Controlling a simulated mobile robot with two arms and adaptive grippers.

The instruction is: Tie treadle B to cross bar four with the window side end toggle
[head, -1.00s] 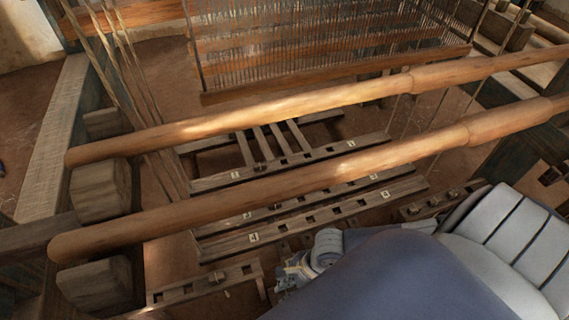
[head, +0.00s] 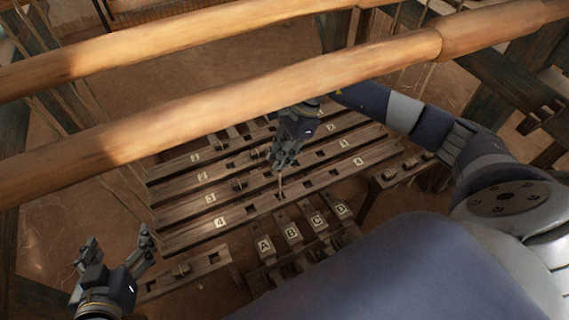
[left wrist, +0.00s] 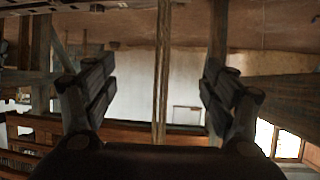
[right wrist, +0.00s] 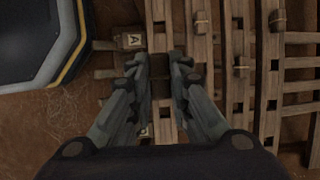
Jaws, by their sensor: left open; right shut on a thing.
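Cross bar four (head: 190,236) is the nearest of the slotted wooden bars, marked 4. Treadle B (head: 291,232) lies between treadle A (head: 263,245) and treadle C (head: 317,222), in front of that bar. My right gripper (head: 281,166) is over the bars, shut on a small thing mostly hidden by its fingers. A thin pale cord (head: 280,186) runs down from its fingertips to bar four, near a slot. In the right wrist view the fingers (right wrist: 161,68) point at the bars beside treadle A's label. My left gripper (head: 118,242) is open and empty at lower left.
Two thick round beams (head: 180,119) cross above the bars. Small wooden toggles sit on the bars (head: 239,184), on a left side rack (head: 181,270) and on a right side rack (head: 410,163). Treadle D (head: 341,210) is rightmost. A window (left wrist: 288,141) shows in the left wrist view.

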